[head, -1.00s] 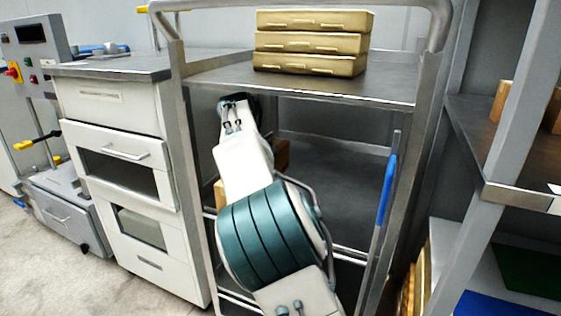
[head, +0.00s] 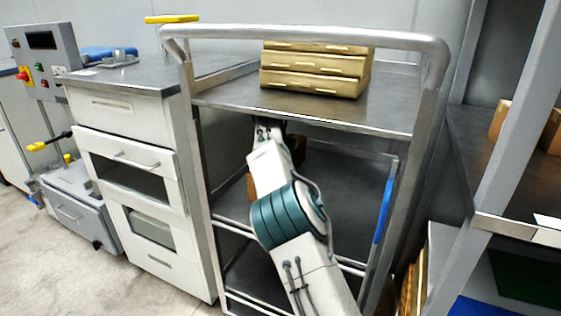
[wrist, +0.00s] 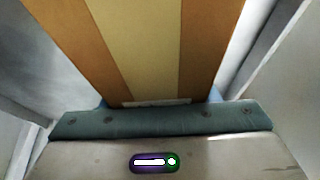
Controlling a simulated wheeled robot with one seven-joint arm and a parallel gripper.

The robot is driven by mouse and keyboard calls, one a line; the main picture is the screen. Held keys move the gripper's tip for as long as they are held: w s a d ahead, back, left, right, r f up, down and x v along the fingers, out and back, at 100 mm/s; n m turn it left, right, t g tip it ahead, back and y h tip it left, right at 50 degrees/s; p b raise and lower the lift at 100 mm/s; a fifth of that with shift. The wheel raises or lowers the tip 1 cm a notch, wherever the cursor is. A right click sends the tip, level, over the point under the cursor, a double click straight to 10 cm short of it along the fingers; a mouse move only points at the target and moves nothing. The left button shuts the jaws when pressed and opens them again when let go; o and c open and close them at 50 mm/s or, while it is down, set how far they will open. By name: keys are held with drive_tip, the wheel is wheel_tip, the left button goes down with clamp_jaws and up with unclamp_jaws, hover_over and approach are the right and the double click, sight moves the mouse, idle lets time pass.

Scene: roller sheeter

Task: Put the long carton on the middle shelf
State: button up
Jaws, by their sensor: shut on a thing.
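The long carton is brown with a paler tape strip. In the wrist view the carton (wrist: 152,45) fills the middle and runs away from my gripper (wrist: 158,102), which is shut on its near end. In the head view, parts of the carton (head: 298,150) show on both sides of my arm, inside the cart between its top and middle shelves. The middle shelf (head: 345,205) is a dark grey panel, bare on its right. My arm hides the gripper and most of the carton in the head view. I cannot tell whether the carton touches the shelf.
The cart's top shelf (head: 225,92) is close above my arm and carries stacked yellowish boxes (head: 315,72). A blue handle (head: 383,212) stands at the cart's right side. A white drawer cabinet (head: 125,125) is at left, and a grey rack (head: 515,130) at right.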

drive_tip(key=shift+s+f+b, duration=0.1)
drive_tip(key=shift+f+b, duration=0.6)
drive_tip(key=shift+b, duration=0.05)
drive_tip(key=shift+f, duration=0.1)
drive_tip(key=o, duration=1.3)
drive_tip(key=shift+a+r+p, duration=0.1)
drive_tip(key=shift+r+p, duration=0.25)
drive_tip(key=shift+r, duration=0.05)
drive_tip(key=s+a+b, duration=0.1)
drive_tip(key=s, duration=0.2)
drive_tip(key=s+a+b, duration=0.1)
drive_tip(key=s+b, duration=0.1)
drive_tip(key=s, duration=0.2)
drive_tip(key=s+a+b, duration=0.1)
drive_tip(key=s+b, duration=0.1)
drive_tip(key=s, duration=0.1)
drive_tip(key=shift+s+a+r, duration=0.15)
drive_tip(key=shift+a+r, duration=0.1)
drive_tip(key=shift+a, duration=0.1)
drive_tip(key=shift+s+a, duration=0.25)
drive_tip(key=shift+s, duration=0.5)
